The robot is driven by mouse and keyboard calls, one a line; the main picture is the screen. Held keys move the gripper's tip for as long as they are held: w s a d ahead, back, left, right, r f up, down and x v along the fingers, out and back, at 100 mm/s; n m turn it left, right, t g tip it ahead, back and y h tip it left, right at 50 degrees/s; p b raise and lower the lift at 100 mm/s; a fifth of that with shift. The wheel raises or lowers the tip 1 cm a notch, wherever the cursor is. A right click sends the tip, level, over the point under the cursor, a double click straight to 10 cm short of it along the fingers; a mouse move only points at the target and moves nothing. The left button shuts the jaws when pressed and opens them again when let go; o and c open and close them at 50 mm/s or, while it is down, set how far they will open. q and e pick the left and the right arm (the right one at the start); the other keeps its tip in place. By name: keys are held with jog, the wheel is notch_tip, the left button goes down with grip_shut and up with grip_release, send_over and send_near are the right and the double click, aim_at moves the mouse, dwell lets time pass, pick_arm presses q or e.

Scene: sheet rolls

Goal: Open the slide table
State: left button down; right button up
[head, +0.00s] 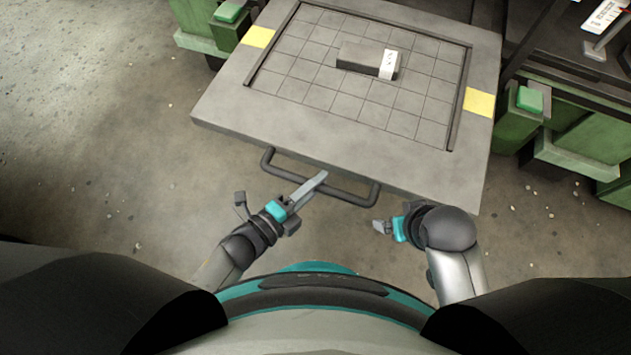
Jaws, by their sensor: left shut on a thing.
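The slide table (225,105) is a grey slab with a grid marked on top and yellow patches near its left and right edges. A dark bar handle (352,197) sticks out from its front edge towards me. My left gripper (312,185) is at the middle of the handle, with its fingers shut on the bar. My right gripper (381,227) is in front of the handle's right end, apart from it. Its fingers are too small to show whether they are open or shut.
A grey block (355,56) with a white label lies on the table top. Green machine frames with green pads (530,99) stand at both sides. The concrete floor (100,130) to the left is clear.

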pick_arm(q)
jog(key=c, duration=0.7)
grip_release()
jog(key=shift+c, duration=0.2)
pick_arm(e)
jog(key=shift+d, duration=0.1)
pick_arm(q)
jog(key=shift+s+a, duration=0.15)
jog(key=p+v, duration=0.3)
jog(key=v, duration=1.1)
jog(key=shift+s+a+p, duration=0.3)
jog(key=shift+p, duration=0.1)
pick_arm(e)
jog(key=s+f+g, duration=0.1)
jog(key=s+f, duration=0.2)
jog(key=f, duration=0.4)
jog(key=shift+d+f, duration=0.15)
jog(key=shift+d, duration=0.05)
pick_arm(q)
jog(key=shift+w, duration=0.1)
pick_arm(e)
jog(key=shift+s, duration=0.1)
